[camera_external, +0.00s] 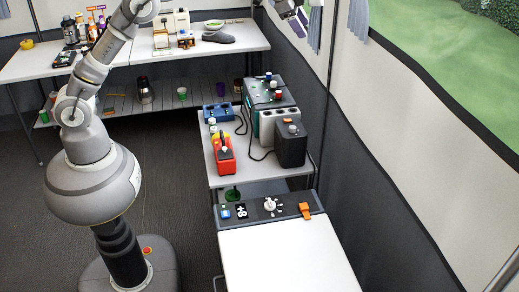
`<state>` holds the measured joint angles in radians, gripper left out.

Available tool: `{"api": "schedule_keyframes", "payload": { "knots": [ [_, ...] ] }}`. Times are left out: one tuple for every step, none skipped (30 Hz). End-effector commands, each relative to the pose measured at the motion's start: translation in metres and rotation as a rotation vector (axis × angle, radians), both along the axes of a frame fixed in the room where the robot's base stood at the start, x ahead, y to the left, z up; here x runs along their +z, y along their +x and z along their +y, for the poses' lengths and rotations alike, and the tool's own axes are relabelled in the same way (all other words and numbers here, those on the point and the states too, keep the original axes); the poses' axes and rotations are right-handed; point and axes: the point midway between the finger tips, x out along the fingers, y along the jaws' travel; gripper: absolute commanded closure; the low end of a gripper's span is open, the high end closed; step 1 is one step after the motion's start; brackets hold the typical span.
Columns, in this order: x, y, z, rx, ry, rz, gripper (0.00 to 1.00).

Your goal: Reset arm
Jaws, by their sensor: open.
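My arm rises from my base at the left and leaves the picture at the top edge. My gripper (299,18) shows at the top, right of centre, cut off by the picture's edge. It is open. It hangs in the air in front of the back right corner of the tent and touches nothing that I can see. No object shows between its fingers, though they are small and partly out of view.
A long white table (110,55) with bottles and boxes stands at the back. A side table (226,182) holds a red tool (223,160), a blue tray (218,113) and dark appliances (290,145). A white-topped unit (285,255) stands in front. The dark floor (185,195) between is clear.

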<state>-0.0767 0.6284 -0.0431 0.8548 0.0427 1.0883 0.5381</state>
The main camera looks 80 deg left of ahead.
Motion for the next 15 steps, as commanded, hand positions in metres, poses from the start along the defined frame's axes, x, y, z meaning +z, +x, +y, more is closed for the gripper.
{"api": "schedule_keyframes", "payload": {
  "knots": [
    [0.043,-0.021,-0.007,0.034,-0.023,-0.086,0.44],
    [0.067,-0.033,-0.011,0.056,-0.043,-0.138,0.44],
    [0.098,-0.053,-0.016,0.086,-0.073,-0.207,0.44],
    [0.120,-0.068,-0.019,0.108,-0.097,-0.259,0.44],
    [0.141,-0.085,-0.022,0.128,-0.123,-0.311,0.44],
    [0.166,-0.109,-0.026,0.154,-0.158,-0.378,0.44],
    [0.183,-0.127,-0.029,0.171,-0.187,-0.427,0.44],
    [0.198,-0.144,-0.031,0.186,-0.216,-0.472,0.44],
    [0.216,-0.168,-0.034,0.204,-0.254,-0.528,0.44],
    [0.228,-0.184,-0.035,0.217,-0.281,-0.567,0.44],
    [0.237,-0.199,-0.036,0.227,-0.308,-0.601,0.44],
    [0.248,-0.218,-0.037,0.240,-0.342,-0.643,0.44],
    [0.254,-0.231,-0.038,0.248,-0.364,-0.670,0.44],
    [0.260,-0.241,-0.039,0.252,-0.384,-0.693,0.44],
    [0.265,-0.254,-0.040,0.259,-0.407,-0.718,0.44]
  ]
}}
